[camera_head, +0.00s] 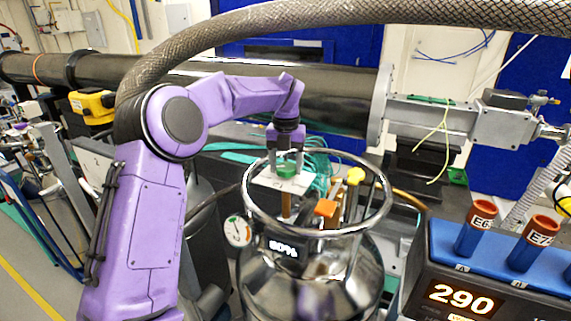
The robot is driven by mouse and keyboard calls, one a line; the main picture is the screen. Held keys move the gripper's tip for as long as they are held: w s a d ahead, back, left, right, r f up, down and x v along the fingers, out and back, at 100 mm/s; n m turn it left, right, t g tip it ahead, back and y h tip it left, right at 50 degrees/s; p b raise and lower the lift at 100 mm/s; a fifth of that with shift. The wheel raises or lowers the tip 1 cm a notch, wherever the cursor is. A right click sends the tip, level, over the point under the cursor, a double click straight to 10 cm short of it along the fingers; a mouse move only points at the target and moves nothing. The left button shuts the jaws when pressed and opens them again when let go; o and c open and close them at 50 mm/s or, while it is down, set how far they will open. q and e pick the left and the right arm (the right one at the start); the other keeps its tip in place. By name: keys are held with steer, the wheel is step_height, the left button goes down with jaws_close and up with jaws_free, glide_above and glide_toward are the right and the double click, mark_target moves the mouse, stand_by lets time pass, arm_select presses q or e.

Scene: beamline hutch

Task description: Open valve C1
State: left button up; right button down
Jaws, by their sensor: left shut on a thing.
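A shiny metal tank (315,275) with a round top rail stands in the middle, showing 80% on a small display. Inside the rail are a green valve knob (287,170), a yellow knob (355,176) and an orange knob (326,208). My left gripper (287,166) reaches down over the rail from above and is shut on the green knob. A white plate (268,180) lies beside the green knob; its lettering is too small to read, so I cannot tell which valve is C1. My right gripper is not in view.
A dark device (480,255) reading 290 stands at the right, with tubes labelled E6 (475,228) and E7 (532,243) in its blue top. A large dark pipe (330,90) runs behind the tank. A braided hose crosses the top of the view.

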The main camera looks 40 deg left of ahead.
arm_select(q)
steer(key=n+b, duration=0.3)
steer(key=n, duration=0.1)
steer(key=shift+w+f+n+b, duration=0.1)
steer(key=shift+f+n+b, duration=0.05)
steer(key=shift+n+b, duration=0.2)
steer(key=n+b, duration=0.2)
steer(key=n, duration=0.1)
steer(key=shift+w+n, duration=0.1)
steer(key=shift+n, duration=0.15)
steer(key=n+b, duration=0.2)
steer(key=n, duration=0.1)
steer(key=shift+w+d+n+b, duration=0.1)
steer(key=shift+n+b, duration=0.2)
steer(key=shift+b, duration=0.05)
steer(key=n+b, duration=0.3)
steer(key=n, duration=0.2)
steer(key=shift+w, duration=0.1)
steer(key=n+b, duration=0.1)
steer(key=n, duration=0.2)
steer(key=shift+n, duration=0.4)
steer(key=shift+r+n+b, duration=0.2)
steer(key=shift+n+b, duration=0.3)
steer(key=shift+n, duration=0.7)
